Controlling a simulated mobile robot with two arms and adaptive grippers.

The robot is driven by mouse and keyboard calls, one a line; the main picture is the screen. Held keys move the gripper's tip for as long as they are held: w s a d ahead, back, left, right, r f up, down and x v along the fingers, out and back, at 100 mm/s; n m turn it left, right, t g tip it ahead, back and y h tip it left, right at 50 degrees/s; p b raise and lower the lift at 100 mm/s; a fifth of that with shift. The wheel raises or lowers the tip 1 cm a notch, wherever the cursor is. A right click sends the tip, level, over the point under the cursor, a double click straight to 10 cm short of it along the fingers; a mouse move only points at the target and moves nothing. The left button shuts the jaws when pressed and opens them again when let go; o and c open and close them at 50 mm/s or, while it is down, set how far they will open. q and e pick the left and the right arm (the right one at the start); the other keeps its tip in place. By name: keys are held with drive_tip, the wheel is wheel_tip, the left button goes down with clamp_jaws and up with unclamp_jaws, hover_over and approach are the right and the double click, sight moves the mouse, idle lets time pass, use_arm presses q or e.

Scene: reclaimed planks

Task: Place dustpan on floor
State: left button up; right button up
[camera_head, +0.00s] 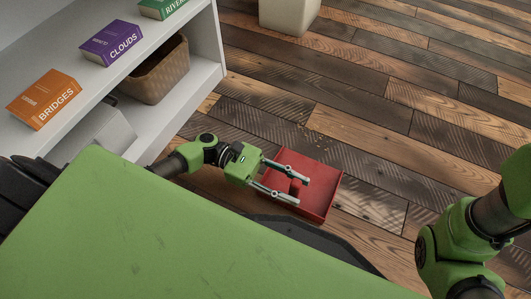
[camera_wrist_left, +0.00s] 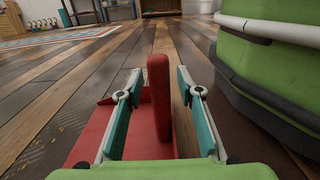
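The red dustpan (camera_head: 316,178) appears to rest flat on the plank floor, just beyond my green body in the head view. Its red handle (camera_wrist_left: 160,85) stands upright in the left wrist view, with part of the red pan (camera_wrist_left: 88,143) below it to the left. My left gripper (camera_head: 301,190) is low over the dustpan, with its fingers on either side of the handle. The fingers are open, with a visible gap on each side of the handle. My right arm shows at the right edge of the head view, but its gripper is not visible.
A white shelf (camera_head: 207,62) stands at the left, holding a wicker basket (camera_head: 160,72) and orange (camera_head: 45,99), purple (camera_head: 111,43) and green (camera_head: 160,8) books. A cream container (camera_head: 289,14) stands at the top. Small crumbs lie beyond the dustpan. The floor (camera_head: 400,110) to the right is largely clear.

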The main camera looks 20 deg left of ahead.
use_arm(q)
drive_tip(key=a+p, duration=0.3)
drive_tip(key=a, duration=0.8)
drive_tip(key=shift+w+a, duration=0.2)
